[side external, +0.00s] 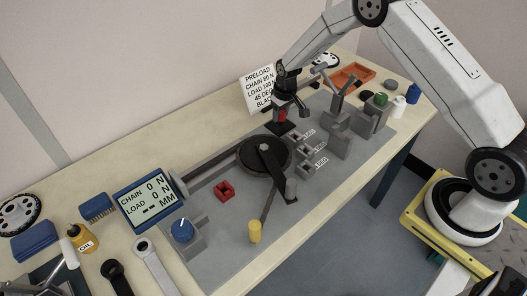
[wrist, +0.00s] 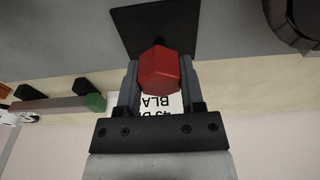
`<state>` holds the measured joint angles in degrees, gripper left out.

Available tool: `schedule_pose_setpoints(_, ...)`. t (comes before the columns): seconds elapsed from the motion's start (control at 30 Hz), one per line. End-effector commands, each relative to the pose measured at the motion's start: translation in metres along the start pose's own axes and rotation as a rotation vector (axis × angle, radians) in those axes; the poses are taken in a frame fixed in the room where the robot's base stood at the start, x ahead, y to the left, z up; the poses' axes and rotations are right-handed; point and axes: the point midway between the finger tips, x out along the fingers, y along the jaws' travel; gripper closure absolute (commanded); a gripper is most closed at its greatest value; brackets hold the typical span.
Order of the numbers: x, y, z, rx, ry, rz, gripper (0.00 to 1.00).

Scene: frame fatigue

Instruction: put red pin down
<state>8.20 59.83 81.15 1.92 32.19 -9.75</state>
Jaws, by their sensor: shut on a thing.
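The red pin (wrist: 160,70) has a hexagonal head and sits between the two fingers of my gripper (wrist: 160,85) in the wrist view. My gripper is shut on it. In the side external view my gripper (side external: 283,108) is at the back of the grey plate, with the red pin (side external: 282,117) just under it. A black square pad (side external: 281,128) lies directly below the pin. The pad also shows behind the pin in the wrist view (wrist: 185,25). I cannot tell whether the pin touches the pad.
A black round disc with a crank arm (side external: 262,155) stands to the left of the pad. Grey blocks (side external: 338,140) stand to the right. A white sign (side external: 258,88) stands behind my gripper.

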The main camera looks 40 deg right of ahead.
Motion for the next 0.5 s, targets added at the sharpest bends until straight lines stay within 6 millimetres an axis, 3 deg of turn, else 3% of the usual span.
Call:
schedule_pose_setpoints(0.03, 0.0012, 0.0000, 0.0000, 0.000, 0.000, 0.000, 1.00)
schedule_pose_setpoints(0.07, 0.0015, 0.0000, 0.0001, 0.000, 0.000, 0.000, 0.47)
schedule_pose_setpoints(0.17, 0.0012, 0.0000, 0.0001, 0.000, 0.000, 0.000, 0.16)
schedule_pose_setpoints(0.5, 0.0007, 0.0000, 0.0001, 0.000, 0.000, 0.000, 0.15)
